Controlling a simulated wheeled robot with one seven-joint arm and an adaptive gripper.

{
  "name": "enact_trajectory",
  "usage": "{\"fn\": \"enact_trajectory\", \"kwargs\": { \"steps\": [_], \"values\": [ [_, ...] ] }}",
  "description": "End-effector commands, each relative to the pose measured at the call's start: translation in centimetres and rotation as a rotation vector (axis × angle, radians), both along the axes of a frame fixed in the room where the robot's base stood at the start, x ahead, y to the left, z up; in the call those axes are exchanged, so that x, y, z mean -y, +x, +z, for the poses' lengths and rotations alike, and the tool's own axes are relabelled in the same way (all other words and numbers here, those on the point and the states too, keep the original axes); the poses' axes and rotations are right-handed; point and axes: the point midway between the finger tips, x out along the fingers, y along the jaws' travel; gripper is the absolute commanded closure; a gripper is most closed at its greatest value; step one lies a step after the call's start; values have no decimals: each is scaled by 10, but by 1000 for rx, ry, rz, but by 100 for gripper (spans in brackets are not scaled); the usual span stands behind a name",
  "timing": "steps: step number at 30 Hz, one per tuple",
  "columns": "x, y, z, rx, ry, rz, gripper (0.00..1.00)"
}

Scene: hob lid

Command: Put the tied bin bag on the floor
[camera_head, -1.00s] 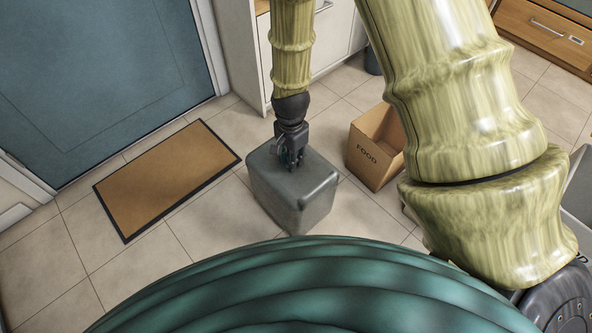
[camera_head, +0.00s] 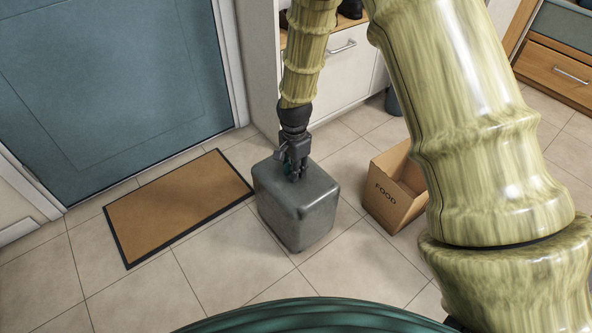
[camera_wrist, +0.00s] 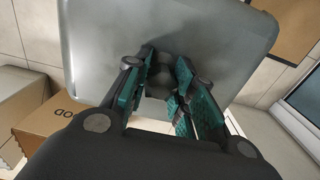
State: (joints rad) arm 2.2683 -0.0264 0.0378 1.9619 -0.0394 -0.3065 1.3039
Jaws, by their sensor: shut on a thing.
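The tied bin bag (camera_head: 297,212) is a grey, boxy, rounded block, upright in the head view, right of the doormat. My gripper (camera_head: 296,174) points down and is shut on the middle of its top. In the wrist view the bag (camera_wrist: 95,30) fills the upper middle, and the teal-padded fingers of my gripper (camera_wrist: 160,75) close around a dark round knot, partly hidden by them. I cannot tell whether the bag's underside touches the tiles or hangs just above them.
A brown doormat (camera_head: 180,205) lies before the blue door (camera_head: 110,80). An open cardboard FOOD box (camera_head: 395,198) stands close to the bag's right. A white cabinet (camera_head: 340,70) is behind. Tiled floor (camera_head: 350,265) is clear in front of the bag.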

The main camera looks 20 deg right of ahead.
Motion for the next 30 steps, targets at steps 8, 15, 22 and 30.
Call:
{"fn": "enact_trajectory", "kwargs": {
  "steps": [8,15,22,30],
  "values": [
    [0,0,-27,1,0,0,100],
    [0,0,-27,2,1,0,100],
    [0,0,-29,0,0,0,72],
    [0,0,-29,0,0,0,54]
  ]
}}
